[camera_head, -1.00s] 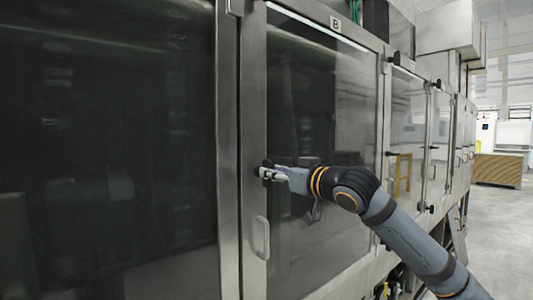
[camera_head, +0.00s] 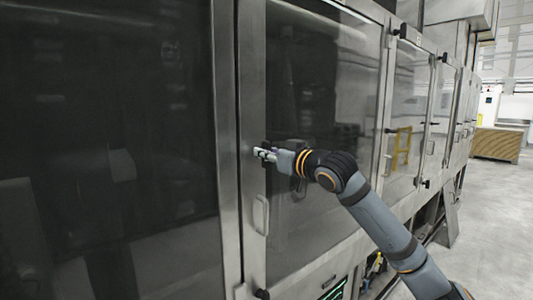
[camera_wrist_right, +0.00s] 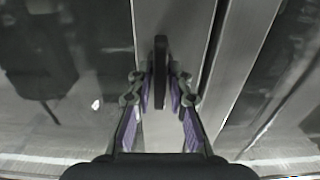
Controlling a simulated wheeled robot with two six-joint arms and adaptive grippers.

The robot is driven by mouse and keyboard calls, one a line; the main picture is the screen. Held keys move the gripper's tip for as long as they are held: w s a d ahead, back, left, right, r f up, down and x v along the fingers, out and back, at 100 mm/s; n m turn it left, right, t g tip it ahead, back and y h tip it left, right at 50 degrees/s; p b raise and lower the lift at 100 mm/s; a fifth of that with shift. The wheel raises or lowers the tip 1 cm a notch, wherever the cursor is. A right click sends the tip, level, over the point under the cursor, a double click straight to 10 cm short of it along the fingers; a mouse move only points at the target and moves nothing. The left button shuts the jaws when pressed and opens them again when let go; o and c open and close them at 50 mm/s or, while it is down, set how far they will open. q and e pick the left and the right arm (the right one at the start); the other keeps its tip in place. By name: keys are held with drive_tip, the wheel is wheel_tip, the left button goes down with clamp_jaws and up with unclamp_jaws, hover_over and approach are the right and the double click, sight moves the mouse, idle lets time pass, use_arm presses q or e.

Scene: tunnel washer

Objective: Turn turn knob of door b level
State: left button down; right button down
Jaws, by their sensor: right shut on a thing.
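Door B (camera_head: 330,100) is a dark glass panel in a steel frame, and it looks shut. Its black turn knob (camera_wrist_right: 160,62) sits on the steel frame strip. In the right wrist view the knob stands upright, lengthwise in the picture, between the purple-padded fingers. My right gripper (camera_head: 265,154) reaches in from the right at the left edge of door B; it also shows in the right wrist view (camera_wrist_right: 160,90). It is shut on the knob, which it mostly hides in the head view. My left gripper is not in view.
A steel pull handle (camera_head: 261,214) is below the knob on the same frame. Another black knob (camera_head: 262,294) is near the bottom. More glass doors (camera_head: 408,110) run back to the right. The floor (camera_head: 490,215) at the right is clear.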

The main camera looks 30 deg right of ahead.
drive_tip(key=shift+m, duration=0.4)
drive_tip(key=m+b, duration=0.2)
drive_tip(key=m, duration=0.1)
drive_tip(key=shift+d+m, duration=0.1)
drive_tip(key=shift+m, duration=0.3)
drive_tip(key=m+b, duration=0.2)
drive_tip(key=m, duration=0.2)
drive_tip(key=shift+d+f, duration=0.1)
drive_tip(key=shift+d, duration=0.05)
drive_tip(key=shift+d+f+m+b, duration=0.1)
drive_tip(key=shift+m+b, duration=1.2)
drive_tip(key=shift+m, duration=1.05)
drive_tip(key=shift+f+m+b, duration=0.1)
drive_tip(key=shift+m+b, duration=1.15)
drive_tip(key=shift+m, duration=1.1)
drive_tip(key=c, duration=1.4)
unclamp_jaws()
